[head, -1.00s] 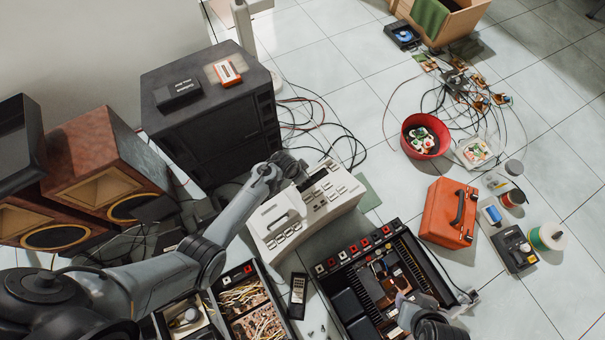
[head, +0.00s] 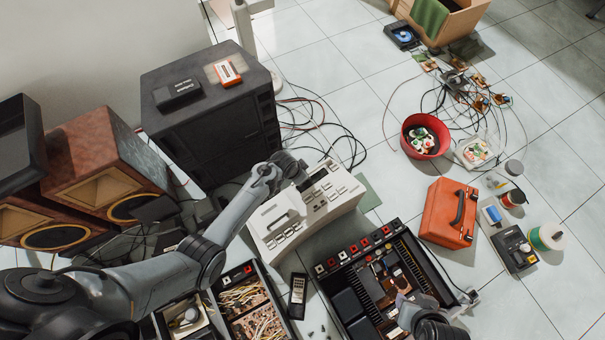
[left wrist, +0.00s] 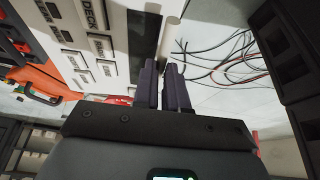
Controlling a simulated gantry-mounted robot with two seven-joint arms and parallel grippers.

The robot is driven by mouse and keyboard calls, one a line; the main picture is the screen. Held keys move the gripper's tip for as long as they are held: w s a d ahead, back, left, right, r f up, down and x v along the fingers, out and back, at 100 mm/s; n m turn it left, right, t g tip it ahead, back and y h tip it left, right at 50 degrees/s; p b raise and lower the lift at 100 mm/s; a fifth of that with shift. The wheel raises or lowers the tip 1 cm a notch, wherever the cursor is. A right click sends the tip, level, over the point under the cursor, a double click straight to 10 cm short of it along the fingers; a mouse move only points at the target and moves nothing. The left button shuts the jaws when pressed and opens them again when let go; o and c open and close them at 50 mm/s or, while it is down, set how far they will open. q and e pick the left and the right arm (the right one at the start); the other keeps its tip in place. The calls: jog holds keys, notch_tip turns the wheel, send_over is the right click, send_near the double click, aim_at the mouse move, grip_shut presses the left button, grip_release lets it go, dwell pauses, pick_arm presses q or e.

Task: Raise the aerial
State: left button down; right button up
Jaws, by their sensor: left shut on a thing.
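A cream cassette deck unit (head: 312,212) with rows of buttons lies on the floor in the middle of the head view. It also shows in the left wrist view (left wrist: 98,40). In the left wrist view the left fingers (left wrist: 165,72) are close together. A pale rod (left wrist: 173,32) runs up from the fingertips along the unit's edge; I take it for the aerial. The spot where they grip it is hidden. My right gripper (head: 405,302) is at the bottom right over an opened device; its fingers are unclear.
A dark cabinet (head: 212,130) stands behind the left gripper, with loose cables (head: 335,145) beside it. Wooden speakers (head: 105,165) stand at the left. The opened black device (head: 345,300) and an orange toolbox (head: 445,212) lie to the right.

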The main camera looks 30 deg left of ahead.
aim_at(311, 171)
pick_arm(q)
jog(key=shift+r, duration=0.1)
dwell(0.4)
jog(key=shift+w+d+r+g+y+p, duration=0.1)
jog(key=shift+w+r+g+y+p, duration=0.1)
jog(key=shift+r+g+p, duration=0.3)
jog(key=shift+w+r+g+y+p, duration=0.1)
jog(key=shift+r+g+y+p, duration=0.1)
jog(key=shift+r+p, duration=0.45)
jog(key=shift+w+d+r+g+y+p, duration=0.2)
jog(key=shift+w+r+g+y+p, duration=0.15)
jog(key=shift+r+g+p, duration=0.25)
jog(key=shift+w+d+r+g+y+b, duration=0.25)
jog(key=shift+w+r+g+b, duration=0.2)
jog(key=shift+g+b, duration=0.2)
jog(key=shift+w+d+r+g+y+b, duration=0.2)
jog(key=shift+w+r+g+y+b, duration=0.25)
jog(key=shift+g+b, duration=0.5)
jog(key=shift+w+d+r+g+b, duration=0.1)
jog(key=shift+w+r+g+b, duration=0.15)
jog(key=shift+r+b, duration=0.5)
jog(key=shift+f, duration=0.15)
jog(key=c, duration=1.2)
grip_release()
jog(key=shift+o, duration=0.2)
